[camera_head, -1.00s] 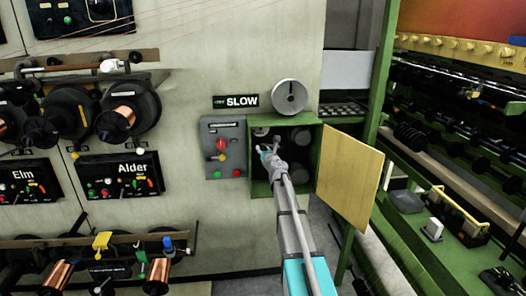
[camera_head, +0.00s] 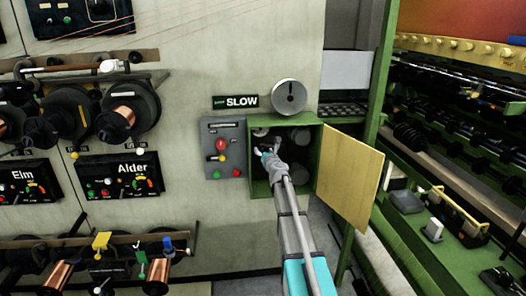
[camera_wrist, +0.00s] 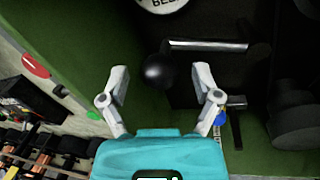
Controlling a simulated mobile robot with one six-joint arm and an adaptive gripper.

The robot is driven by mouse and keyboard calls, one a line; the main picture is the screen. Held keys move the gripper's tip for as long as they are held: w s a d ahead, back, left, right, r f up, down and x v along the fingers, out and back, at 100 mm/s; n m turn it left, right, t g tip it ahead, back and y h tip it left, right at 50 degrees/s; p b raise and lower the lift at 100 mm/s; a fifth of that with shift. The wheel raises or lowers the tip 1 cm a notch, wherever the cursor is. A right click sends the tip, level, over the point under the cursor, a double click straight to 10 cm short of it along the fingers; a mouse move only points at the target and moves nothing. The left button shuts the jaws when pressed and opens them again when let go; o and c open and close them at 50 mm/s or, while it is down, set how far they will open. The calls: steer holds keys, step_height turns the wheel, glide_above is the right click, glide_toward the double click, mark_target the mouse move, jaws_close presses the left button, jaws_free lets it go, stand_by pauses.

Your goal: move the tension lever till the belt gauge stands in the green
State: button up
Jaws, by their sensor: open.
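The lever (camera_wrist: 210,45) is a grey rod with a black ball knob (camera_wrist: 157,72) at its left end, in the wrist view. My gripper (camera_wrist: 161,78) is open, with one finger on each side of the knob in the picture; I cannot tell whether they touch it. A round white gauge (camera_wrist: 167,4) lettered "BEL…" is cut off at the top edge, so its needle and green band are hidden. In the head view my gripper (camera_head: 262,151) reaches into the open green cabinet (camera_head: 259,185), in front of the lever.
The cabinet's yellow door (camera_head: 350,180) stands open to the right. Dark rollers (camera_wrist: 300,125) fill the cabinet's right side. A grey control box (camera_head: 226,135) with a red knob is left of it, under a "SLOW" sign (camera_head: 236,101). A small blue part (camera_wrist: 221,117) is near the right finger.

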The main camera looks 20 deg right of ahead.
steer(key=s+a, duration=0.1)
steer(key=s, duration=1)
steer(key=shift+a, duration=0.2)
steer(key=s+a+f+n+g+y+p, duration=0.1)
steer(key=s+a+f+n+g+y, duration=0.15)
steer(key=a+n, duration=0.55)
steer(key=s+a+f+n+g+y+p, duration=0.1)
steer(key=s+a+f+n+g+y, duration=0.2)
steer(key=a+n, duration=0.5)
steer(key=s+a+f+n+g+y+p, duration=0.1)
steer(key=s+a+n+g+y+p, duration=0.2)
steer(key=a+n, duration=0.5)
steer(key=s+a+f+n+g+h, duration=0.1)
steer(key=s+f+n+g+h, duration=0.2)
steer(key=s+n, duration=0.5)
steer(key=s+a+f+n+g+h+p, duration=0.1)
steer(key=s+n+g, duration=0.5)
steer(key=s, duration=0.7)
steer(key=shift+f+n+h, duration=0.9)
steer(key=shift+n+h, duration=0.2)
steer(key=shift+h, duration=0.05)
steer(key=shift+w+g, duration=0.1)
steer(key=shift+g, duration=0.15)
steer(key=shift+c, duration=0.2)
